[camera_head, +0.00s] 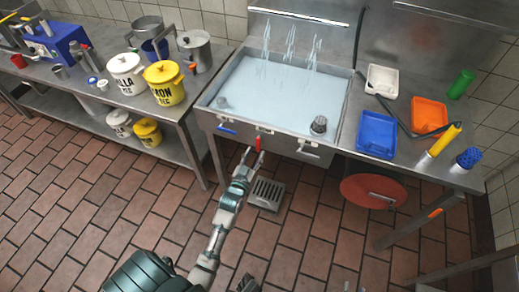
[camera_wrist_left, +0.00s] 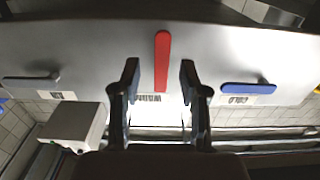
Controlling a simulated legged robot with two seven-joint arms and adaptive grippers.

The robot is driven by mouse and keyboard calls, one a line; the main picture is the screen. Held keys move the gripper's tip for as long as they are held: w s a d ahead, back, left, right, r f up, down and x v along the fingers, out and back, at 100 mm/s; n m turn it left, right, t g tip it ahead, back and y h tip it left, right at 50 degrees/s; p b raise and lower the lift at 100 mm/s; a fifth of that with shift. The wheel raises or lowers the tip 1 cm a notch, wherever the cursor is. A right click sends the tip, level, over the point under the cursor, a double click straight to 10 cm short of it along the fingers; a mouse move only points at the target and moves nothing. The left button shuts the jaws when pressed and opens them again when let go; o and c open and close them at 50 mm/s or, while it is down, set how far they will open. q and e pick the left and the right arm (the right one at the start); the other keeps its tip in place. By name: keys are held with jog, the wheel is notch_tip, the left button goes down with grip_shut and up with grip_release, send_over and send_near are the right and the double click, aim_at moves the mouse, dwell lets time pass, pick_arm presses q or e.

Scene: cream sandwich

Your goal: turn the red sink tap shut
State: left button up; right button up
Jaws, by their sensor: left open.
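The red tap handle (camera_head: 257,143) sits on the front face of the steel sink (camera_head: 203,122), between two other handles. In the left wrist view the red handle (camera_wrist_left: 162,62) stands lengthwise, upright in the picture. My left gripper (camera_head: 254,158) is just in front of and below the handle in the head view. In the wrist view its two fingers (camera_wrist_left: 157,72) are spread, one on each side of the handle's lower end, with gaps between. Small dark tips at the bottom edge of the head view may be my right gripper (camera_head: 354,288); its state is unclear.
A blue handle (camera_head: 227,130) and a pale handle (camera_head: 307,150) flank the red one. Water runs into the filled sink from several streams. A floor grate (camera_head: 266,193) lies below, and a red disc (camera_head: 373,190) hangs under the right counter. Open tiled floor lies in front.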

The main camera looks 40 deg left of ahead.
aim_at(257, 147)
pick_arm(q)
jog(key=x, duration=0.3)
jog(key=shift+a, duration=0.15)
jog(key=shift+d+r, duration=0.1)
jog(key=shift+d, duration=0.25)
jog(key=shift+c, duration=0.5)
jog(key=c, duration=0.4)
jog(key=shift+a, duration=0.1)
grip_shut()
jog(key=shift+a, duration=0.35)
pick_arm(e)
jog(key=shift+w+a+r+t, duration=0.45)
jog(key=shift+w+r+t, duration=0.15)
jog(key=shift+r, duration=0.15)
